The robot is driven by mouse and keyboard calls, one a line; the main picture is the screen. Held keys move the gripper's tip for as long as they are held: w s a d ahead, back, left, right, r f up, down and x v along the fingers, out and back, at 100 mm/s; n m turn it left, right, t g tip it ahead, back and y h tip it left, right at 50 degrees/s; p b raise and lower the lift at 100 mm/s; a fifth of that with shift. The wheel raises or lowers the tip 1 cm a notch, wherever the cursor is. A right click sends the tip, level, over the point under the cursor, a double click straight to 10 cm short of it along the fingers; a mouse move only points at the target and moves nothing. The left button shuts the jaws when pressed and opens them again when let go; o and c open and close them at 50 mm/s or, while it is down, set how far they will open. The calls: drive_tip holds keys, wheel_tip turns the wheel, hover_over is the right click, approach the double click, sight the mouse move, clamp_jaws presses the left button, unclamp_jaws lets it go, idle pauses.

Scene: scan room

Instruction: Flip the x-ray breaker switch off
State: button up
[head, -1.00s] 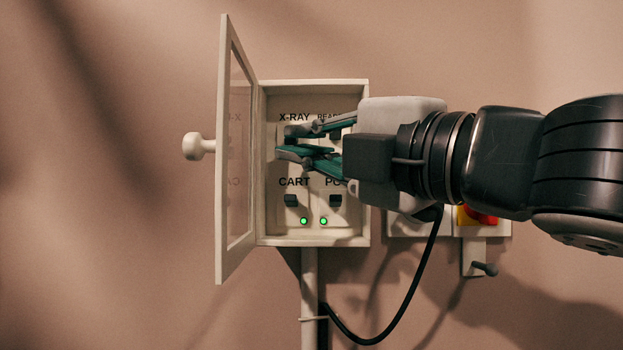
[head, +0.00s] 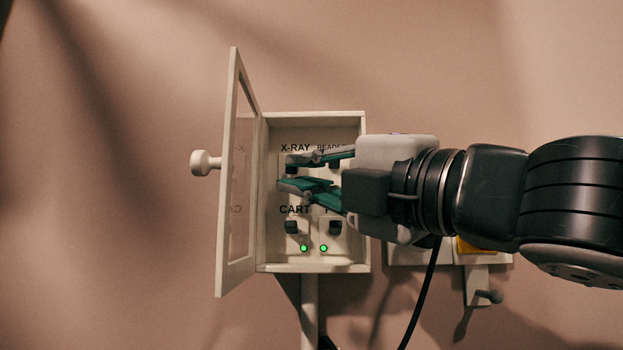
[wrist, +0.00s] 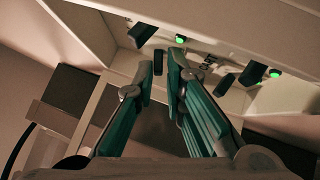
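The breaker box (head: 310,267) hangs on the wall with its door open to the left. The X-RAY label (head: 295,148) is at its upper left. My gripper (head: 288,172) reaches in from the right, its green-backed fingers apart just below that label. The X-ray switch is largely hidden by the fingers, and I cannot tell its position or whether they touch it. The wrist view shows the two fingertips (wrist: 160,68) close to the panel with a narrow gap between them. The CART switch (head: 291,227) is below the fingers.
The open door (head: 235,170) with its round knob (head: 204,163) stands out on the left. A PC switch (head: 335,227) and two green lights are low in the box. A wall fixture with a yellow part (head: 468,246) and a lever (head: 489,297) is at lower right.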

drive_tip(key=shift+o, duration=0.9)
drive_tip(key=r+p, duration=0.1)
drive_tip(key=p, duration=0.3)
drive_tip(key=shift+m+h, duration=0.4)
drive_tip(key=m+h+p, duration=0.1)
drive_tip(key=p, duration=0.4)
drive_tip(key=m+g+p, duration=0.1)
drive_tip(key=p, duration=0.3)
drive_tip(key=shift+s+r+g+h+p, duration=0.15)
drive_tip(key=shift+r+g+h+p, duration=0.15)
drive_tip(key=shift+r+h+p, duration=0.1)
